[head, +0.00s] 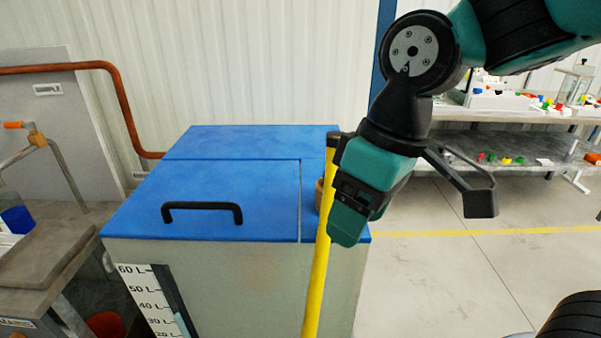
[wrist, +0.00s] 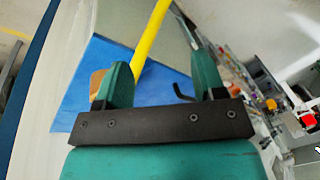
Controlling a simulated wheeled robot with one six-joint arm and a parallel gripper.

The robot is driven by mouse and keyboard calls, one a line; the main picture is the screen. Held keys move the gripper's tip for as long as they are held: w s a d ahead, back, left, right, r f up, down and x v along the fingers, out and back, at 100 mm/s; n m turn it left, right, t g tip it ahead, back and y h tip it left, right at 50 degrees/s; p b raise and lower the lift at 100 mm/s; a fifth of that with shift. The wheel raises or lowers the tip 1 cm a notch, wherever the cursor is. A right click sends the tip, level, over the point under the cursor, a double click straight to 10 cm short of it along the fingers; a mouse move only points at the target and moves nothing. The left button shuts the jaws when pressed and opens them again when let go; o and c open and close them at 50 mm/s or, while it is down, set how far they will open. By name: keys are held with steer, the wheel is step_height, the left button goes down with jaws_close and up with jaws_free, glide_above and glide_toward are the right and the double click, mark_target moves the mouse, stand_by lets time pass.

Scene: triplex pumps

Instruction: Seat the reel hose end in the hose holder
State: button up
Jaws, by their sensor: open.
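The yellow reel hose (head: 318,250) stands nearly upright beside the blue-topped tank, with its dark end (head: 332,140) at the top. In the wrist view the hose (wrist: 150,38) runs up between the finger lines, nearer the left finger. My gripper (head: 347,232) is open, pointing down, just right of the hose and overlapping its edge. In the wrist view my gripper (wrist: 160,62) shows both fingers apart; contact with the hose cannot be told. A tan round piece (head: 320,194) sits behind the hose on the blue top, possibly the hose holder, mostly hidden.
The tank's blue lid (head: 235,185) has a black handle (head: 202,206). A grey bench (head: 55,240) stands at the left, under an orange pipe (head: 118,85). Shelves with small coloured parts (head: 515,145) are at the back right. Floor right of the tank is clear.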

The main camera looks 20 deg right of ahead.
steer(key=w+d+r+m+h+p, duration=0.1)
steer(key=w+d+r+h+p, duration=0.1)
steer(key=w+r+p, duration=0.45)
steer(key=w+d+r+h+p, duration=0.1)
steer(key=w+r+p, duration=0.2)
steer(key=w+r, duration=0.65)
steer(key=p, duration=0.2)
glide_toward(337, 135)
steer(key=shift+m, duration=0.3)
step_height(337, 135, down, 7)
steer(key=shift+w+d+r, duration=0.1)
steer(key=shift+w+d, duration=0.05)
steer(key=shift+a+f+p, duration=0.2)
steer(key=shift+f+p, duration=0.9)
steer(key=shift+f, duration=1.6)
jaws_close()
